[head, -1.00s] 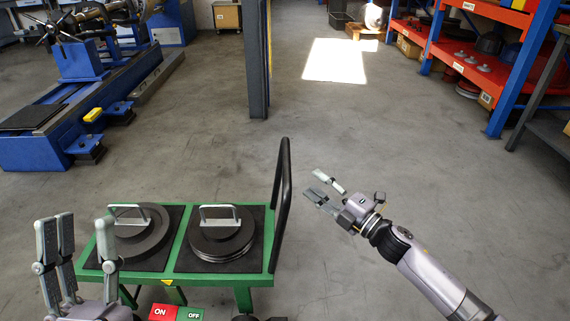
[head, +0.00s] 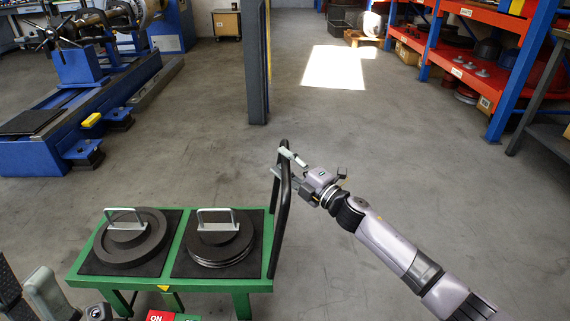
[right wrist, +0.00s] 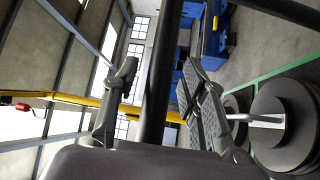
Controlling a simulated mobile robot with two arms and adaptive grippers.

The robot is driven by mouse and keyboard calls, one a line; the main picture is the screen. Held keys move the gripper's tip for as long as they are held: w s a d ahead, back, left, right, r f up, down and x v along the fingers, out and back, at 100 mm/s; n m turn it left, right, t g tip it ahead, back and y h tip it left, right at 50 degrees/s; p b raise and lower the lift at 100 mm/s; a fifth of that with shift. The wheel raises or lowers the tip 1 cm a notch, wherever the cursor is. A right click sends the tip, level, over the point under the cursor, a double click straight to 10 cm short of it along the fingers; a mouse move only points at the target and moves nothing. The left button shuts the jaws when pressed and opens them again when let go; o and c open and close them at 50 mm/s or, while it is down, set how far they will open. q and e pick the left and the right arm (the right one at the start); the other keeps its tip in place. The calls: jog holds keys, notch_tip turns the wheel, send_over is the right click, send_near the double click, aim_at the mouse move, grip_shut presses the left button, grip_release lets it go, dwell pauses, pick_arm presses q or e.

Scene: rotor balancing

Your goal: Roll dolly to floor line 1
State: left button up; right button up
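The dolly is a green cart (head: 172,282) with a black push handle (head: 282,215) upright at its right end. Two stacks of dark discs with pale grips, a left stack (head: 130,240) and a right stack (head: 219,245), sit on its black mats. My right gripper (head: 283,163) is at the upper part of the handle. In the right wrist view the handle bar (right wrist: 161,75) passes between its spread fingers, with gaps visible on both sides. My left gripper (head: 30,285) is at the lower left, partly cut off, its fingers apart and empty. I cannot make out floor line 1.
A blue machine (head: 75,115) stands at the left. A dark post (head: 256,70) rises beyond the dolly. Red and blue shelving (head: 470,70) lines the right. The grey floor between is clear. A red and green ON/OFF box (head: 172,317) shows at the bottom.

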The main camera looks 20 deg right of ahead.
jog(key=shift+c, duration=0.2)
grip_shut()
dwell(0.6)
